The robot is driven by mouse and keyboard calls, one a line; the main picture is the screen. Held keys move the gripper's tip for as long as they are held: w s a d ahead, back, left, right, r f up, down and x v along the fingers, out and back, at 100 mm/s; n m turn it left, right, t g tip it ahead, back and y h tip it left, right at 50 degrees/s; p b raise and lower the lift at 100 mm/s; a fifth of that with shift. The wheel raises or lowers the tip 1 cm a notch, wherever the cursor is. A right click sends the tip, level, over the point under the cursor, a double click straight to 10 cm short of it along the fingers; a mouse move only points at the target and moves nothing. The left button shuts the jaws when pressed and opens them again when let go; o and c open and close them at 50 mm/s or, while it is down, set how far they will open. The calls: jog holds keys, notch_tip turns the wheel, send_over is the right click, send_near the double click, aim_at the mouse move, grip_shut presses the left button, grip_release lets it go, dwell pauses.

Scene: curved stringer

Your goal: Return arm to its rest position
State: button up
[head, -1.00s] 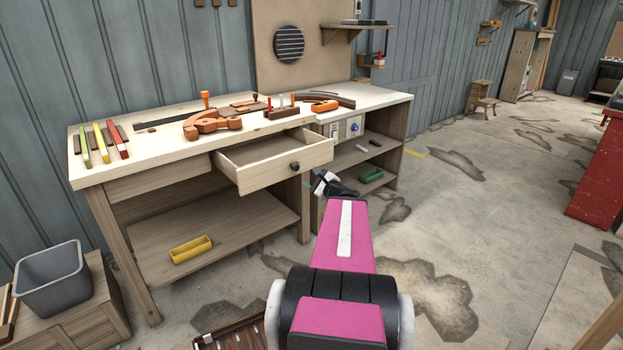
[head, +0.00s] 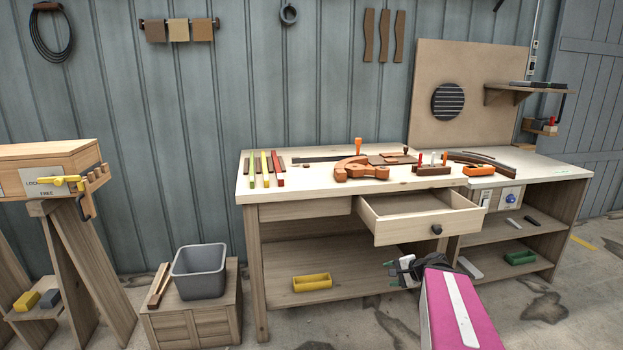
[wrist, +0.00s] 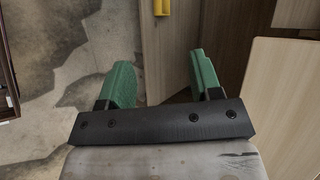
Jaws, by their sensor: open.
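My arm is pink with a white stripe and reaches up from the bottom right of the head view. My gripper (head: 398,272) is in front of the workbench, below the open drawer (head: 415,222). In the wrist view my gripper (wrist: 160,85) has its two green fingers spread apart with nothing between them. Beyond the fingers are the concrete floor (wrist: 60,65) and wooden bench panels. The gripper is small in the head view, and its distance from the bench is hard to tell there.
The workbench top (head: 310,183) carries an orange clamp (head: 358,171), colored strips and small tools. A grey tub (head: 199,272) stands left on a wooden box. A stand with a yellow lever (head: 62,181) is far left.

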jog(key=s+a+f+n+g+h, duration=0.6)
jog(key=a+n, duration=0.3)
jog(key=n, duration=0.2)
jog(key=shift+s+f+n+g+h, duration=0.3)
jog(key=shift+s+f+g+h, duration=0.05)
jog(key=shift+f+g+h, duration=0.45)
